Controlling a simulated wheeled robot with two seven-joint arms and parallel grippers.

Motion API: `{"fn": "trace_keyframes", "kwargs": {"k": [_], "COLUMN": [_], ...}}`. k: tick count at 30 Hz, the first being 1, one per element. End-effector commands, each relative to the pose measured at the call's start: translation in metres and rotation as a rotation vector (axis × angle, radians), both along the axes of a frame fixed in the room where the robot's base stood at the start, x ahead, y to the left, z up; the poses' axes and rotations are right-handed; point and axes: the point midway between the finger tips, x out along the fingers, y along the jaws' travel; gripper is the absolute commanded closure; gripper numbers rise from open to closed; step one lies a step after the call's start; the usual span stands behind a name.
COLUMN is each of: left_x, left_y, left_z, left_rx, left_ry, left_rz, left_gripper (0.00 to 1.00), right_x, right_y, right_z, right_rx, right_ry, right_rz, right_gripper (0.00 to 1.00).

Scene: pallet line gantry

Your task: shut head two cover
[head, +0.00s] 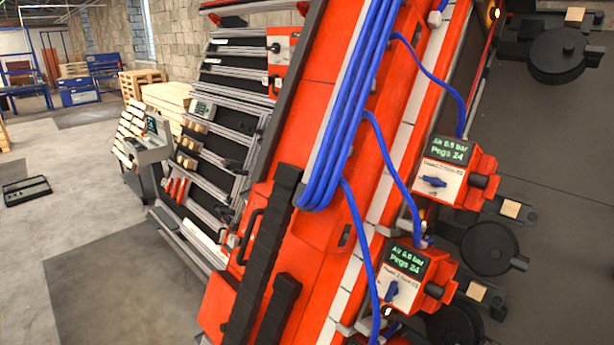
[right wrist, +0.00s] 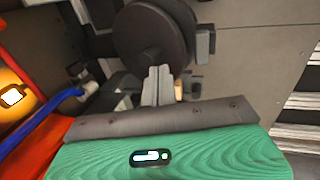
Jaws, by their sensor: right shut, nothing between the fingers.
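Two orange head units with green-lit displays show in the head view, an upper one (head: 459,172) and a lower one (head: 412,279). Each has a blue lever; the upper lever lies nearly level, the lower one is tilted. Their small labels are too blurred to read surely. Dark round drums (head: 489,248) stand to their right. I cannot tell which part is the head two cover or how it stands. In the right wrist view my right gripper (right wrist: 158,82) is shut and empty, in front of a dark round drum (right wrist: 152,35); contact cannot be told. My left gripper is not in view.
The orange gantry beam (head: 330,130) with blue hoses (head: 352,90) slants across the middle. A slatted rack (head: 220,125) and a control console (head: 152,145) stand to its left. The floor at lower left is mostly clear. A lit lamp (right wrist: 12,96) shows in the wrist view.

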Motion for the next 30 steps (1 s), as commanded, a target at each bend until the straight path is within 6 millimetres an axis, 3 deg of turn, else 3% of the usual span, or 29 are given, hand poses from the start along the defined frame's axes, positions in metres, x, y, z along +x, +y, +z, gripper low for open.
{"fn": "trace_keyframes", "kwargs": {"k": [30], "left_x": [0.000], "left_y": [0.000], "left_z": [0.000], "left_rx": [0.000], "left_ry": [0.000], "left_rz": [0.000], "left_gripper": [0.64], "right_x": [-0.023], "right_y": [0.025], "right_z": [0.018], "right_rx": [-0.001], "right_ry": [0.001], "right_rz": [0.000], "right_gripper": [1.00]}}
